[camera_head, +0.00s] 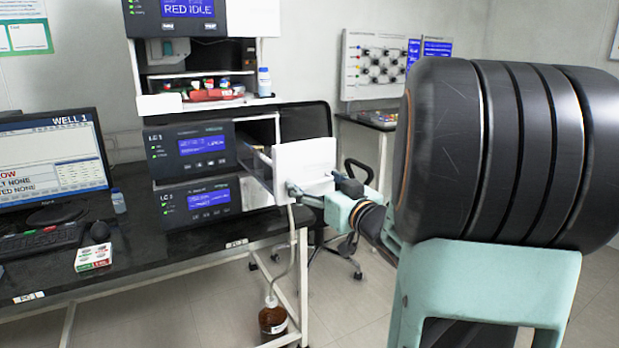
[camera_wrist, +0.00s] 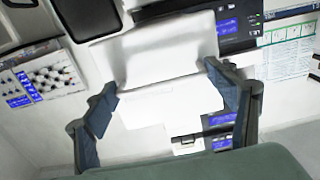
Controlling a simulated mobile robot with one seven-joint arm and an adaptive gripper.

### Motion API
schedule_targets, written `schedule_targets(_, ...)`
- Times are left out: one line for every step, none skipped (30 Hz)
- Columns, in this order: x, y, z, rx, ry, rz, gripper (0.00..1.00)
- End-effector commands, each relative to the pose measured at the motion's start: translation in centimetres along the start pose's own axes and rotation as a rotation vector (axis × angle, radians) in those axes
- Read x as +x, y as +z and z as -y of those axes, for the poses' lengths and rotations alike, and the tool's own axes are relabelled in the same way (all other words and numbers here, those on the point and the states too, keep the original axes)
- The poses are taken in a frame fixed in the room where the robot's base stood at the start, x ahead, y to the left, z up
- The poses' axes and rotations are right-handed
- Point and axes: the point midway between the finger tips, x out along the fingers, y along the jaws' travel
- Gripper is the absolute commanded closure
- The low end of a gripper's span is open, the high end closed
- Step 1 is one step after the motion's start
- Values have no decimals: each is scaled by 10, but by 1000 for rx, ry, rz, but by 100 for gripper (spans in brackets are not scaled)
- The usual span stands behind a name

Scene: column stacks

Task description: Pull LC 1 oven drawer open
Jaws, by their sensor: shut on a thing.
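The LC 1 module (camera_head: 190,148) is a dark unit with a blue screen in the stack on the bench. The LC 1 oven drawer (camera_head: 305,158) has a white front that stands out to the right of the stack, with a gap and rails behind it, so it is partly open. My gripper (camera_head: 312,190) is at the lower part of that front and shut on it. In the wrist view, the fingers of my gripper (camera_wrist: 160,100) lie on both sides of the white drawer (camera_wrist: 165,55). The exact grip point is hard to see.
The LC 2 module (camera_head: 205,203) sits below. A shelf with bottles (camera_head: 205,90) is above. An office chair (camera_head: 305,122) stands behind the drawer. A brown bottle (camera_head: 272,318) with a tube is below the bench edge. A monitor (camera_head: 52,160) stands left.

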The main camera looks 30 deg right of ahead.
Motion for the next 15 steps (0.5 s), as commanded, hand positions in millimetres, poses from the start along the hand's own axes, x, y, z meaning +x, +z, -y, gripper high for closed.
schedule_targets(-2, 0, -4, -1, 8, 1, 66)
schedule_targets(-3, 0, -4, -1, 8, 1, 66)
schedule_targets(-3, 0, -4, -1, 8, 1, 66)
schedule_targets(-3, 0, -4, -1, 9, 1, 66)
schedule_targets(-3, 0, -4, -1, 8, 1, 66)
schedule_targets(-3, 0, -4, -1, 8, 1, 66)
schedule_targets(-3, 0, -4, -1, 9, 1, 66)
schedule_targets(-3, 0, -4, -1, 9, 1, 66)
schedule_targets(-3, 0, -4, -1, 9, 1, 66)
schedule_targets(-3, 0, -4, -1, 9, 1, 66)
schedule_targets(-3, 0, -4, -1, 9, 1, 66)
schedule_targets(-3, 0, -4, -1, 9, 1, 66)
schedule_targets(-3, 0, -4, -1, 9, 1, 19)
schedule_targets(-3, 0, -4, -1, 8, 1, 15)
schedule_targets(-3, 0, -4, -1, 8, 1, 14)
